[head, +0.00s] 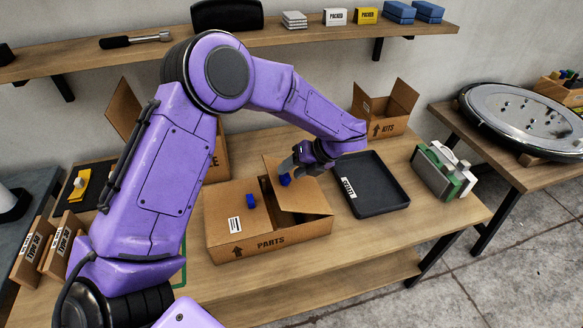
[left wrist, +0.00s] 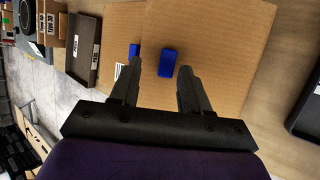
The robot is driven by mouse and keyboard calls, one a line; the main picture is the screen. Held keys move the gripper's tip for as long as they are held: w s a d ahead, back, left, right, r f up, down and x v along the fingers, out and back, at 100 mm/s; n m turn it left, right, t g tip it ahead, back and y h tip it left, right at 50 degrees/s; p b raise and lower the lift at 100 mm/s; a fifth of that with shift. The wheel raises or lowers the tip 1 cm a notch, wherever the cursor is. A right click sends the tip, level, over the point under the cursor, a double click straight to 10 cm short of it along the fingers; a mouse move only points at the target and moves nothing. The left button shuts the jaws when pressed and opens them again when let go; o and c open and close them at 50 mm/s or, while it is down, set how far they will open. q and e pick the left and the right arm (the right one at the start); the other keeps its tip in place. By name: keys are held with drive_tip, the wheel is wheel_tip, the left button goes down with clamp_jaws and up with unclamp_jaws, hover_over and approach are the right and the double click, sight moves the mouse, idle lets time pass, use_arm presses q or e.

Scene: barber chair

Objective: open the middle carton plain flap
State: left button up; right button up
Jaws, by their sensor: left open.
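The middle carton (head: 268,243), marked PARTS, stands on the bench. Its left flap (head: 222,208) lies flat, with a white label and a blue tab (head: 250,200). Its plain right flap (head: 300,198) is tilted up partway, with a dark gap below its front edge. That flap's blue tab (head: 285,180) is beside my left gripper (head: 287,170). In the left wrist view my open fingers (left wrist: 158,88) point at the plain flap (left wrist: 215,50), and its blue tab (left wrist: 167,62) shows just beyond and between the tips. Contact cannot be told. My right gripper is out of view.
A black tray (head: 375,188) lies right of the carton. An open KITS carton (head: 384,118) stands behind it. Another open carton (head: 216,165) is behind my left arm. A green and white item (head: 440,172) stands at the bench's right end. A shelf (head: 290,35) runs above.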

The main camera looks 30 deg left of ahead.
use_arm(q)
drive_tip(key=shift+w+a+f, duration=0.25)
drive_tip(key=shift+w+f, duration=0.1)
drive_tip(key=shift+f, duration=0.2)
drive_tip(key=shift+w+a+f, duration=0.2)
drive_tip(key=shift+w+f, duration=0.1)
drive_tip(key=shift+f, duration=0.2)
drive_tip(key=shift+s+d+r, duration=0.1)
drive_tip(key=shift+s+r, duration=0.15)
drive_tip(key=shift+s, duration=0.15)
drive_tip(key=shift+c, duration=0.3)
drive_tip(key=c, duration=0.6)
drive_tip(key=shift+w+f, duration=0.1)
clamp_jaws()
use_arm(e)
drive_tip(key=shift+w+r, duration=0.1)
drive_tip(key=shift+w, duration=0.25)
use_arm(q)
drive_tip(key=o, duration=0.7)
unclamp_jaws()
drive_tip(key=shift+c, duration=0.2)
